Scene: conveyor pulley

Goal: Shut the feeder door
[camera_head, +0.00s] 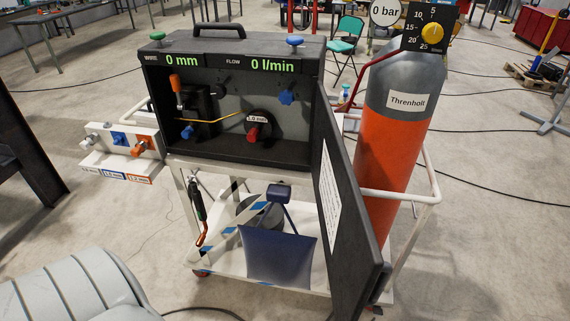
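The feeder (233,47) is a black box on a white cart, with its front open towards me. Its display reads "0 mm" and "FLOW 0 l/min". The feeder door (350,226) is a dark panel with a white printed sheet on its inner face. It stands wide open at the feeder's right side, swung out towards me. Inside the feeder are an orange-handled lever (177,90), a blue knob (287,97) and a red knob (253,133). A thin yellow wire runs across the interior. Neither of my grippers is in view.
An orange and grey gas cylinder (390,140) labelled "Threnholl" stands close behind the door at right. A white cart rail (400,197) passes near the door. A torch (199,212) hangs below the feeder. A grey ribbed curved object (72,290) fills the lower left.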

